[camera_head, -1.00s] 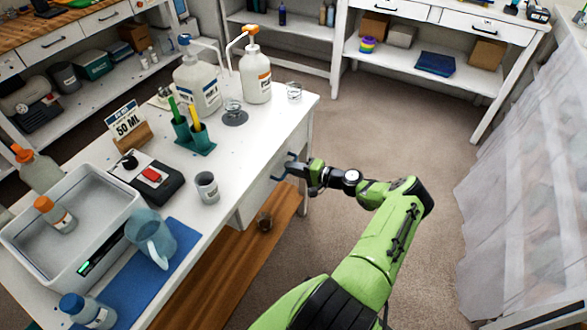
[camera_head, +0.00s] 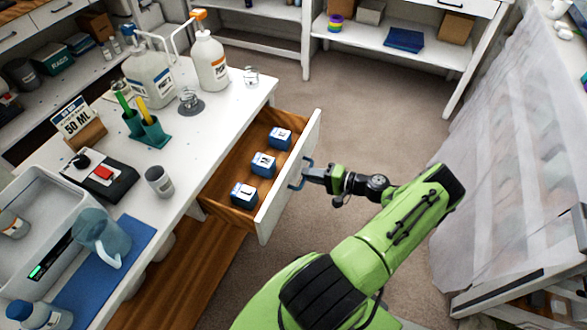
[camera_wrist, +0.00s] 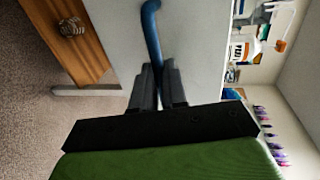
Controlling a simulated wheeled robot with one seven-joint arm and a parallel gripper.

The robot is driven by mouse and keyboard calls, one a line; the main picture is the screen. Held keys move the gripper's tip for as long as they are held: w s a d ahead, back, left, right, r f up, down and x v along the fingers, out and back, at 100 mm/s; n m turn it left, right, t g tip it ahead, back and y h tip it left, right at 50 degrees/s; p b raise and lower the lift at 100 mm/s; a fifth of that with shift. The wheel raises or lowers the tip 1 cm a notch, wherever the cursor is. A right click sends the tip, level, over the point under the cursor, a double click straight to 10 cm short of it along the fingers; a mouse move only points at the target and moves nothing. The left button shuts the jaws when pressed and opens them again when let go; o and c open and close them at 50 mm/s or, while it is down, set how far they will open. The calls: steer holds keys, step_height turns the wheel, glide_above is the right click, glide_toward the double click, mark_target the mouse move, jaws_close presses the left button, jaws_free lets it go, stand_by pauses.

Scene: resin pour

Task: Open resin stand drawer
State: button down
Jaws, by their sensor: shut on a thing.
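The resin stand drawer (camera_head: 289,178) stands pulled out from the right side of the white table. Its wooden inside shows several blue-and-white boxes (camera_head: 263,163) in a row. My gripper (camera_head: 306,173) is shut on the blue drawer handle (camera_head: 297,181) on the white front panel. In the wrist view my gripper (camera_wrist: 158,78) has its two dark fingers around the blue handle (camera_wrist: 152,30), with the white drawer front (camera_wrist: 200,40) behind. The part of the handle between the fingers is hidden.
The white tabletop (camera_head: 195,150) holds two pump bottles (camera_head: 211,62), a grey cup (camera_head: 159,181), a scale (camera_head: 100,176) and a blue pitcher (camera_head: 98,235). A translucent curtain (camera_head: 500,150) hangs at the right. The carpet (camera_head: 370,125) beyond the drawer is clear.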

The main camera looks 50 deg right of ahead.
steer(key=f+b+v, duration=0.1)
steer(key=v, duration=0.5)
steer(key=shift+s+b, duration=0.35)
steer(key=shift+d+f, duration=0.1)
steer(key=shift+f, duration=0.05)
steer(key=c, duration=1.2)
jaws_free()
steer(key=v, duration=1.5)
steer(key=shift+s, duration=0.35)
steer(key=shift+w, duration=0.1)
